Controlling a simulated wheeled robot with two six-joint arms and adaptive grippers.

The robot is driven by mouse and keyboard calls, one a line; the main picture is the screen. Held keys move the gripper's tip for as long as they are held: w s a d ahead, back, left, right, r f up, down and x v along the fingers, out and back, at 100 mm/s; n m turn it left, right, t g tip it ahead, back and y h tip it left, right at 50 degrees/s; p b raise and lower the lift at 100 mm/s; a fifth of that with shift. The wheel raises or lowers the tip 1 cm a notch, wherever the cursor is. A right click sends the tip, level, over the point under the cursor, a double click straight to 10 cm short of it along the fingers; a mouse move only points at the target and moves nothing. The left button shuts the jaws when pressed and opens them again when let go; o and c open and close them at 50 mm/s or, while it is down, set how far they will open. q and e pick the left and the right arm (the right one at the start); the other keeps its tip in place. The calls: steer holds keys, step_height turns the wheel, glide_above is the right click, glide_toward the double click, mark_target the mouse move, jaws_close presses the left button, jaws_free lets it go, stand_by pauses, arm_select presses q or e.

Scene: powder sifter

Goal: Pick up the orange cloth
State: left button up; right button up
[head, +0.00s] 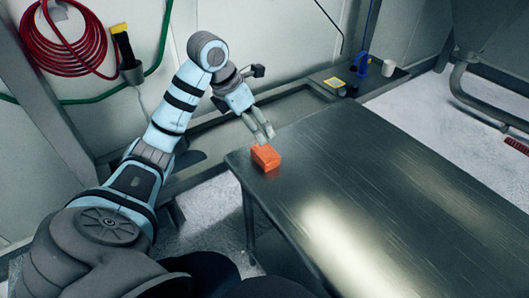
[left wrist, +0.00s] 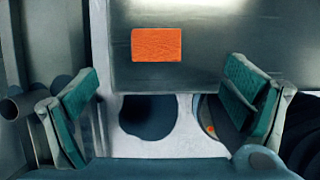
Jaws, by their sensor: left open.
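The orange cloth (head: 265,157) is a small folded block lying on the near left corner of the dark metal table (head: 390,190). In the left wrist view the cloth (left wrist: 157,45) shows as a flat orange rectangle near the table's edge, ahead of the fingers and a little left of centre. My left gripper (head: 262,133) is above and just behind the cloth in the head view, with its fingers pointing down toward it. In the left wrist view its two teal-padded fingers (left wrist: 160,112) are wide apart with nothing between them. My right gripper is not in view.
The rest of the table top is bare. A red coiled hose (head: 62,40) and a black brush with a yellow top (head: 125,45) hang on the wall at left. A blue item (head: 361,66) and a white cup (head: 388,68) stand on the ledge behind the table.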

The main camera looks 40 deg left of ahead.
arm_select(q)
steer(key=x, duration=0.4)
steer(key=b+x, duration=0.1)
steer(key=x, duration=0.4)
steer(key=a+x, duration=0.1)
steer(key=x, duration=0.3)
steer(key=shift+s+f, duration=0.3)
steer(key=shift+f, duration=0.25)
steer(key=shift+w+f, duration=0.15)
steer(key=c, duration=1.2)
steer(key=shift+d, duration=0.1)
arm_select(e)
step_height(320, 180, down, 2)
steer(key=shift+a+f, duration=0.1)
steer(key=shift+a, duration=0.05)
arm_select(q)
step_height(320, 180, up, 11)
steer(key=shift+f+p, duration=0.1)
steer(key=shift+p, duration=0.65)
steer(key=shift+c, duration=0.3)
step_height(320, 180, up, 10)
steer(key=p, duration=0.9)
glide_above(265, 151)
steer(key=shift+f, duration=0.3)
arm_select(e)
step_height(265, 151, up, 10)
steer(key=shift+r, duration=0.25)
